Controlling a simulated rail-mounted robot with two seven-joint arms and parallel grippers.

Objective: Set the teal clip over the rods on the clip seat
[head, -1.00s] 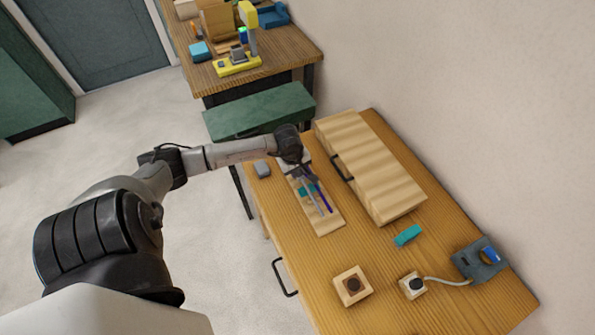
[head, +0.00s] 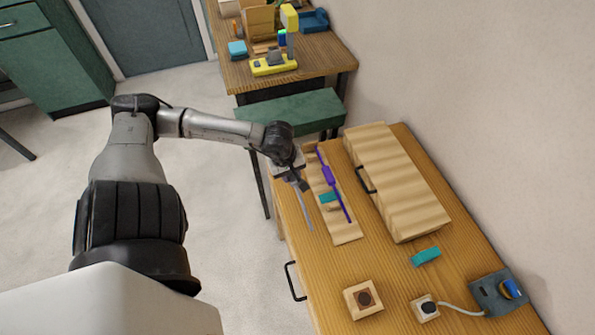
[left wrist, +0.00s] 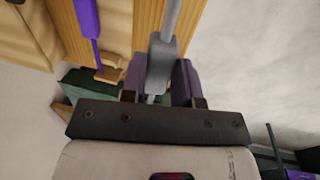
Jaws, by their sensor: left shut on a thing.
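My left gripper (head: 302,184) is shut on a grey rod (head: 308,213), held tilted beside the left side of a pale wooden board (head: 345,233). In the left wrist view the grey rod (left wrist: 162,55) sits between the fingers. A purple rod (head: 336,190) with a thicker middle lies along the board, apart from the gripper. A teal piece (head: 329,197) is on the board by the purple rod. A second teal block (head: 426,256) lies alone on the table. I cannot tell for sure which teal piece is the clip. My right gripper is not in view.
A long wooden box (head: 397,180) with a black handle stands right of the board. Bare table lies between board and blocks.

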